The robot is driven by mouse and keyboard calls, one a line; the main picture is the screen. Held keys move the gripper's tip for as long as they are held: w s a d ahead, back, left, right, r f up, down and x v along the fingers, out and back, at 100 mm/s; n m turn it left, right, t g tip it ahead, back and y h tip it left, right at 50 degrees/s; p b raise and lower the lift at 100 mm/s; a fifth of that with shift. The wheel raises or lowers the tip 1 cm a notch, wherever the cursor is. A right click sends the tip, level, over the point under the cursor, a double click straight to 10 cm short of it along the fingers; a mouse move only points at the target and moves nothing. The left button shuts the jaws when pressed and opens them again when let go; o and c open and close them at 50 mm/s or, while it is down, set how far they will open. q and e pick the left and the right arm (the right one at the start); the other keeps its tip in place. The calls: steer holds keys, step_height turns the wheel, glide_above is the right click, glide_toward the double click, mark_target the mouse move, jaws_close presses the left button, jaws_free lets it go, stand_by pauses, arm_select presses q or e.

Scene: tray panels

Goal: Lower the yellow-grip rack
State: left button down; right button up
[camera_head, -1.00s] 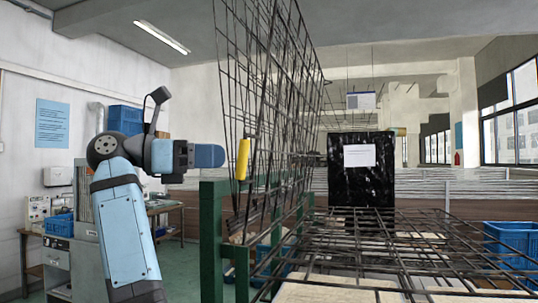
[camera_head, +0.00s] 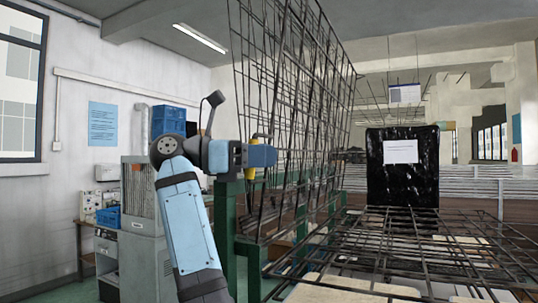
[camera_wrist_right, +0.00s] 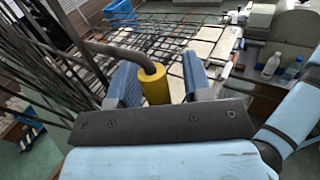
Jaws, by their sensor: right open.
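The raised rack (camera_head: 290,100) is a black wire grid standing steeply upright in the middle of the head view. Its yellow grip (camera_head: 251,174) is mostly hidden behind my right gripper (camera_head: 262,156). In the right wrist view the yellow grip (camera_wrist_right: 154,86) is a short cylinder on a bent dark bar. It lies between the two blue fingers of my right gripper (camera_wrist_right: 159,76), nearer the left one. The fingers are apart, with a clear gap on the right side of the grip. My left gripper is not in view.
Green posts (camera_head: 226,225) stand below the raised rack. A flat wire grid (camera_head: 420,235) extends to the right over pale boards. A black panel with a white sheet (camera_head: 402,180) stands behind it. A grey cabinet (camera_head: 147,262) and a blue crate (camera_head: 168,121) are at left.

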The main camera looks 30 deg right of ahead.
steer(key=shift+w, duration=0.1)
steer(key=shift+a, duration=0.15)
steer(key=shift+c, duration=0.5)
jaws_close()
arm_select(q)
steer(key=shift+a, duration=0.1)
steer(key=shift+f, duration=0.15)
